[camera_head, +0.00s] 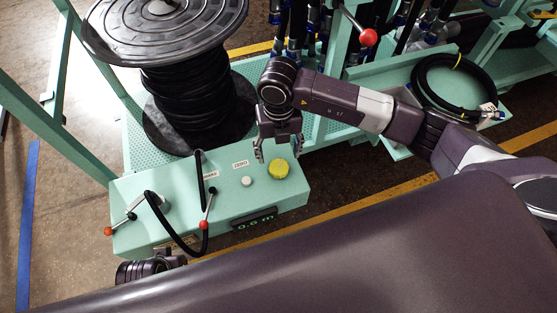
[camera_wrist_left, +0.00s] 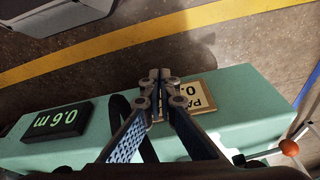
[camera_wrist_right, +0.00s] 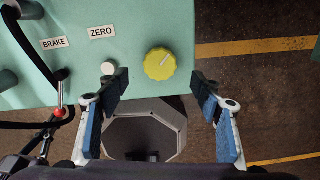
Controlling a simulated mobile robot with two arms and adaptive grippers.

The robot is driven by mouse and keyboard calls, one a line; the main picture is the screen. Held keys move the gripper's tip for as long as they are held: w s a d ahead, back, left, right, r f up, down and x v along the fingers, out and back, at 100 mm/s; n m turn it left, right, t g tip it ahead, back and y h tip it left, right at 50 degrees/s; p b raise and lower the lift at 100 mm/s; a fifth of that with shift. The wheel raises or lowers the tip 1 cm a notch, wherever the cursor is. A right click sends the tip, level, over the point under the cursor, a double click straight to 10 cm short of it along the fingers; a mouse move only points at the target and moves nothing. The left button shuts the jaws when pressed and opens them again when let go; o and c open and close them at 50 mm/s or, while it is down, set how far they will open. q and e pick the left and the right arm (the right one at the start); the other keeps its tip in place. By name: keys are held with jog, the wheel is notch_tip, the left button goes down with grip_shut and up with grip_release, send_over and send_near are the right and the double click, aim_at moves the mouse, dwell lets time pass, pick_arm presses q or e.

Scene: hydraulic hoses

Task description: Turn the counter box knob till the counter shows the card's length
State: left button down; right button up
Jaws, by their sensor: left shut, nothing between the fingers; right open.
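The counter box (camera_head: 130,190) is a pale green box with a yellow round knob (camera_head: 280,169) on top, also in the right wrist view (camera_wrist_right: 159,64). Its counter (camera_wrist_left: 56,119) reads 0.6 m, upside down in the left wrist view. A tan-edged card (camera_wrist_left: 203,95) on the box is partly covered by my left gripper; only "PA" and "0." show, so its full length is hidden. My left gripper (camera_wrist_left: 160,78) is shut and empty over the card. My right gripper (camera_wrist_right: 158,86) is open, its fingers on either side of the knob, apart from it.
A white ZERO button (camera_wrist_right: 108,68) sits beside the knob. A BRAKE lever with a red ball (camera_head: 204,225) and a black hose loop (camera_head: 150,205) stand on the box. A large black hose reel (camera_head: 190,90) is behind. Floor in front is clear.

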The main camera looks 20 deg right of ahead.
aim_at(279, 167)
notch_tip(279, 167, down, 6)
jog(key=shift+s+r+b, duration=0.1)
jog(key=shift+r+b, duration=0.1)
jog(key=shift+b, duration=0.3)
pick_arm(q)
jog(key=shift+w+v, duration=0.15)
jog(key=shift+v, duration=0.65)
jog(key=shift+w+v, duration=0.15)
jog(key=shift+v, duration=0.7)
jog(key=shift+w+v, duration=0.2)
jog(key=shift+v, duration=0.6)
pick_arm(e)
jog(key=shift+f, duration=0.6)
pick_arm(q)
jog(key=shift+r, duration=0.15)
pick_arm(e)
jog(key=c, duration=1.2)
jog(key=shift+o, duration=0.3)
jog(key=shift+n, duration=0.9)
